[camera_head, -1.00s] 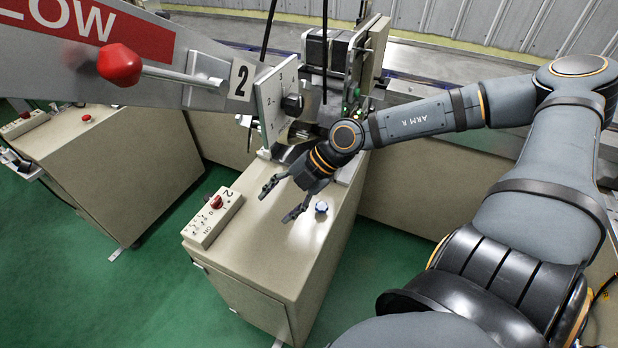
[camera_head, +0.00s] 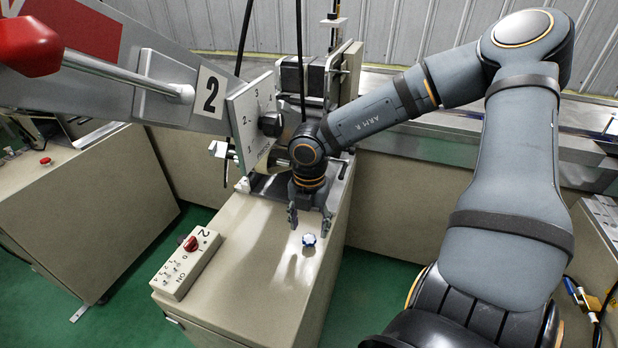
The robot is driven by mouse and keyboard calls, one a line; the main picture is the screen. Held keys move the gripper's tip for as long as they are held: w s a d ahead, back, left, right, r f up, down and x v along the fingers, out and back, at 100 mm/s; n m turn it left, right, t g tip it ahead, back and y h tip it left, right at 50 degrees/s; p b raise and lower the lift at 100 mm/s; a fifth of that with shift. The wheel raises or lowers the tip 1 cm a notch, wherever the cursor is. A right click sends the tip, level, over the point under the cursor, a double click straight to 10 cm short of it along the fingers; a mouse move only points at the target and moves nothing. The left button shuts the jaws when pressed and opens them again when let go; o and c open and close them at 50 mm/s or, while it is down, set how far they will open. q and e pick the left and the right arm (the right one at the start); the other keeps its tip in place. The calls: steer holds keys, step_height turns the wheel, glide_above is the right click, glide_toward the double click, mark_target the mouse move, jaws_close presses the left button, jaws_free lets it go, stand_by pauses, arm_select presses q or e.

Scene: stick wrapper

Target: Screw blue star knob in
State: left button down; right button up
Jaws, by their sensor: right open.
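The blue star knob (camera_head: 309,240) is small, with a pale centre, and sits on the beige cabinet top (camera_head: 250,262). My right gripper (camera_head: 309,226) hangs down just behind the knob, with its two fingers spread apart and nothing between them. The fingertips look close to the knob, but I cannot tell the exact gap. Any threaded part of the knob is hidden. My left gripper is not in view.
A white control box (camera_head: 187,262) with a red knob lies on the cabinet's left side. A numbered plate (camera_head: 250,120) with a black knob stands behind. The cabinet's front top is clear.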

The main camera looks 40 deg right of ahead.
mark_target(310, 237)
steer(key=f+b, duration=0.3)
steer(key=shift+w+d+f, duration=0.15)
steer(key=shift+d+f, duration=0.1)
steer(key=shift+f, duration=0.1)
steer(key=shift+f+p, duration=0.3)
steer(key=shift+f, duration=0.4)
steer(key=shift+r, duration=0.1)
steer(key=c, duration=1.2)
